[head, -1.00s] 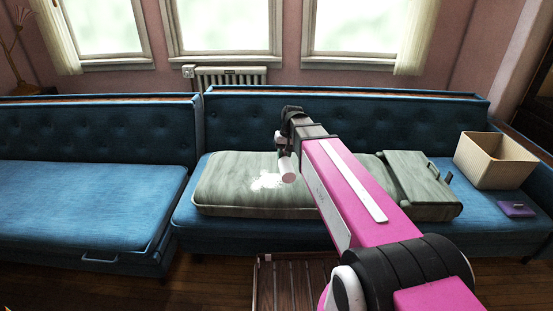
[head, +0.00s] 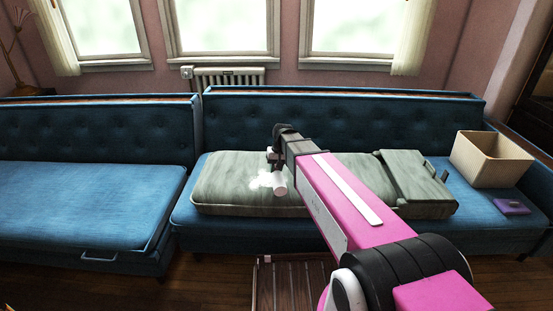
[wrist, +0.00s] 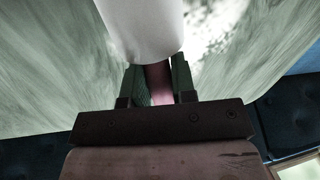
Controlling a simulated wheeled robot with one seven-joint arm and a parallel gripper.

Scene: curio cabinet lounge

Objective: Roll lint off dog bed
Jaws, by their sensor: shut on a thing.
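The grey-green dog bed (head: 232,196) lies on the right part of the blue sofa. A white patch of lint (head: 260,181) shows on its left part; it also shows in the wrist view (wrist: 205,32). My gripper (head: 272,158) is over the bed, shut on the lint roller (head: 280,183). In the wrist view my gripper (wrist: 158,82) has its fingers around the roller's reddish handle, and the white roller head (wrist: 142,28) points away over the bed. The roller overlaps the right edge of the lint; I cannot tell whether it touches the bed.
A beige bin (head: 490,158) and a small purple item (head: 511,207) stand on the sofa at the right. A grey-green folded piece (head: 412,178) lies on the bed's right end. The left sofa seat (head: 85,205) is clear. A wooden slatted piece (head: 290,285) is on the floor in front.

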